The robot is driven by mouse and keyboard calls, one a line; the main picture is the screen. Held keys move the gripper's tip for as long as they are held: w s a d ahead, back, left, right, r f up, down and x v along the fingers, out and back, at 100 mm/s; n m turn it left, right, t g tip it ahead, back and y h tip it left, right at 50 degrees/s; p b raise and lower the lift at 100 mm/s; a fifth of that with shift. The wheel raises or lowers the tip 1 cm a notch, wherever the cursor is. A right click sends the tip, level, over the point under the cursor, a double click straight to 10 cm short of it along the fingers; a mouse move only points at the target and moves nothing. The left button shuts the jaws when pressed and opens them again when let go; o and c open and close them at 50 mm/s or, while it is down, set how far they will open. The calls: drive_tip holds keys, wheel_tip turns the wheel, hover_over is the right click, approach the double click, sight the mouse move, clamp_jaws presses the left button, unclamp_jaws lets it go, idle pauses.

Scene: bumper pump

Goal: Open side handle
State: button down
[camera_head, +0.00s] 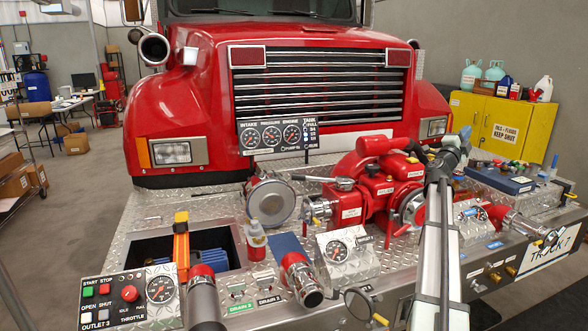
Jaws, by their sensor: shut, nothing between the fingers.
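The red pump (378,190) stands on the diamond-plate bumper in front of the red truck. A silver lever handle (322,180) sticks out to the left from the pump's upper left side. A round silver outlet (410,208) faces forward on its right. I cannot tell for sure which handle is the side handle. My arm reaches up from the bottom right, in front of the pump's right side. My gripper (448,150) is at its far end, shut and empty, right of the pump and apart from the silver lever. Its fingertips are small and hard to make out.
A gauge panel (277,134) stands behind the pump. Hose fittings (301,279), a control box (130,300) and a yellow-orange upright lever (181,240) crowd the front left. A round silver cap (270,200) is left of the pump. A yellow cabinet (500,125) is behind right.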

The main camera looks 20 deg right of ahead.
drive_tip(key=w+a+f+n+t+y, duration=0.1)
drive_tip(key=w+a+n+t+y, duration=0.2)
drive_tip(key=w+a+n+y, duration=0.6)
drive_tip(key=w+a+n+t+y, duration=0.25)
drive_tip(key=w+a, duration=0.35)
drive_tip(key=w, duration=0.6)
drive_tip(key=w+a+f+n+t+y, duration=0.1)
drive_tip(key=w+a+n+t+y, duration=0.2)
drive_tip(key=w+a+n+y, duration=0.6)
drive_tip(key=w+a+f+n+g, duration=0.25)
drive_tip(key=a+g, duration=0.35)
drive_tip(key=a, duration=0.6)
drive_tip(key=w+a+f+n+g, duration=0.2)
drive_tip(key=w+a+f+g, duration=0.2)
drive_tip(key=a+g, duration=0.55)
wheel_tip(320, 180, down, 11)
drive_tip(key=a+t, duration=0.2)
drive_tip(key=shift+s+a+r, duration=0.15)
drive_tip(key=shift+s, duration=0.05)
